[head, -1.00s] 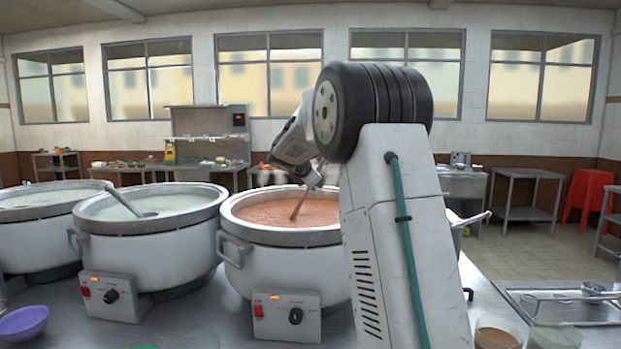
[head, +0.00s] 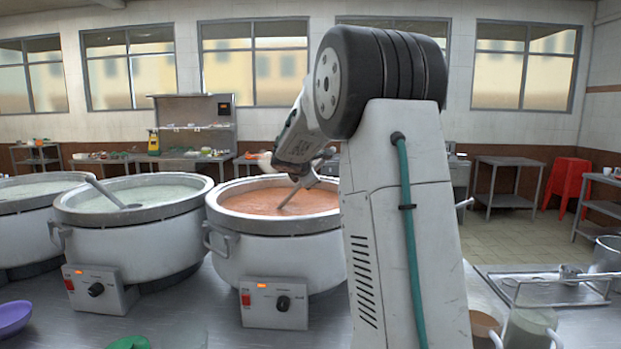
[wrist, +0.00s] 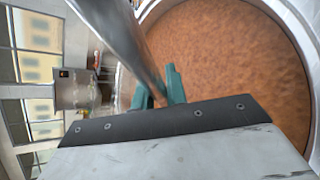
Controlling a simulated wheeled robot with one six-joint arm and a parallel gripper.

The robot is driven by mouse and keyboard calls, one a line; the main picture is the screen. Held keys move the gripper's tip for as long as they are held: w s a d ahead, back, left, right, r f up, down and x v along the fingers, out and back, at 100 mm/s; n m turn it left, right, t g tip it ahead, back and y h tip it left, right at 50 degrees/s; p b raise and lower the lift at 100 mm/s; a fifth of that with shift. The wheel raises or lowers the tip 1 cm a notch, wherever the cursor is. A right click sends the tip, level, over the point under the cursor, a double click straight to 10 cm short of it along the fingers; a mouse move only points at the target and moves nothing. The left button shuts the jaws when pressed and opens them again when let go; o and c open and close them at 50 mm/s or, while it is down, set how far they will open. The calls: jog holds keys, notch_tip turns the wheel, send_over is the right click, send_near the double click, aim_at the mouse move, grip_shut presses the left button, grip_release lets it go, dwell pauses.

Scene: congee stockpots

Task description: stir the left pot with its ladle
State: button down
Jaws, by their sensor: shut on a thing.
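The pot of orange-brown congee (head: 230,222) stands in the middle of the head view, its right side hidden behind my arm. Its surface fills much of the wrist view (wrist: 225,70). My gripper (head: 308,180) is above this pot, shut on a metal ladle (head: 290,197). The ladle slants down to the left, its lower end sunk in the congee, so its bowl is hidden. In the wrist view, the teal fingers (wrist: 162,88) close around the blurred ladle handle (wrist: 125,40). A pot of pale congee (head: 130,235) stands to the left with another ladle (head: 108,192) in it.
Another pale pot (head: 25,225) is cut off at the left edge. A purple bowl (head: 14,317) and a green bowl (head: 128,343) lie in front. Red stools (head: 567,182) stand farther back.

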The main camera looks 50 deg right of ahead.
notch_tip(320, 180, up, 16)
dwell(1.4)
jog(key=shift+m+t, duration=0.7)
jog(key=shift+a, duration=0.1)
